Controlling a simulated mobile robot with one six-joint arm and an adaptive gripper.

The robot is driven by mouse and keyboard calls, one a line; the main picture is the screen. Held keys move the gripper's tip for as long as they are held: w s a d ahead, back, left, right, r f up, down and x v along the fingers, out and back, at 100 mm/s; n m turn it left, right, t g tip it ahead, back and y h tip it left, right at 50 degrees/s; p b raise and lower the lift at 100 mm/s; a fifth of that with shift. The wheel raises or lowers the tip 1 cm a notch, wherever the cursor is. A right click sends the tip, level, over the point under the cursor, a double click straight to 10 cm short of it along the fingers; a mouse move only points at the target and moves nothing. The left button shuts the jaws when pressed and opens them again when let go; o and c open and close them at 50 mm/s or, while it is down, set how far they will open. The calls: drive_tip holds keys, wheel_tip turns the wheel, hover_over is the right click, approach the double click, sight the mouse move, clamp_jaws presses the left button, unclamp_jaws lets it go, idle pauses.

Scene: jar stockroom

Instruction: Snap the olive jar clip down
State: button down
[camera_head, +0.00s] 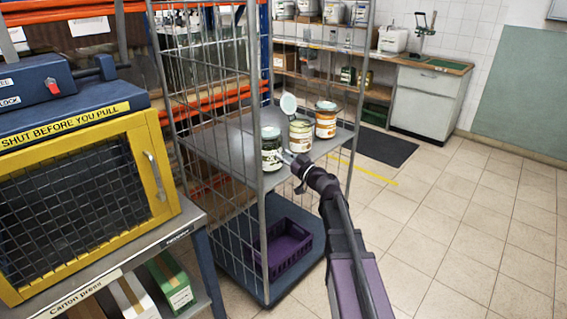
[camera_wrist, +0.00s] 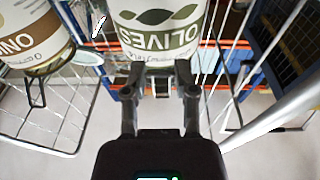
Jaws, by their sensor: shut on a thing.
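The olive jar (camera_head: 270,152) stands upright with a dark green and white label at the front left of the cage trolley's shelf. In the wrist view the olive jar (camera_wrist: 160,28) appears upside down, with its label above my gripper (camera_wrist: 160,88). My gripper (camera_head: 286,156) reaches the jar's near right side. Its fingers are shut on the olive jar clip (camera_wrist: 160,80), a small grey part by the jar's rim. The fingers hide much of the clip, so I cannot tell its exact angle.
A jar with its round lid raised (camera_head: 301,138) stands close behind, and an orange-labelled jar (camera_head: 326,123) stands farther right. Wire mesh sides (camera_head: 257,200) and posts flank the shelf. A purple crate (camera_head: 285,255) sits below. Open tiled floor lies to the right.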

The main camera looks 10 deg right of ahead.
idle(0.5)
drive_tip(key=shift+c, duration=2)
unclamp_jaws()
drive_tip(key=shift+w, duration=0.1)
